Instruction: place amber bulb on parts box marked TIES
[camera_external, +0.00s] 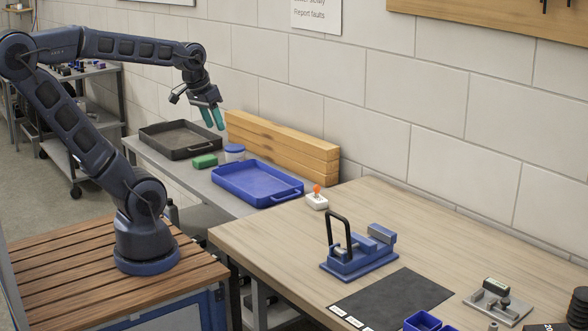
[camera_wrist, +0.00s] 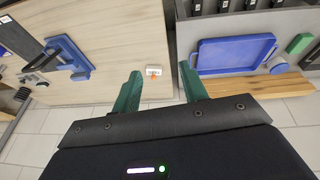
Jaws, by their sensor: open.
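A small orange piece (camera_external: 317,188), which may be the amber bulb, stands on a white block on the wooden table, near its back left corner. In the wrist view the orange piece (camera_wrist: 154,76) shows beyond and between my fingertips. My gripper (camera_external: 212,117) has green fingers, spread apart and empty. It hangs in the air above the back of the grey bench, well away from the orange piece. Dark boxes (camera_wrist: 224,6) with pale labels show at the top edge of the wrist view. Their writing is too small to read, so I cannot tell which is TIES.
A blue tray (camera_external: 258,182), a black tray (camera_external: 180,139), a green block (camera_external: 204,161) and a blue-lidded tub (camera_external: 234,153) are on the bench. Stacked timber (camera_external: 283,149) lines the wall. A blue clamp fixture (camera_external: 360,254) and black mat (camera_external: 393,298) occupy the wooden table.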

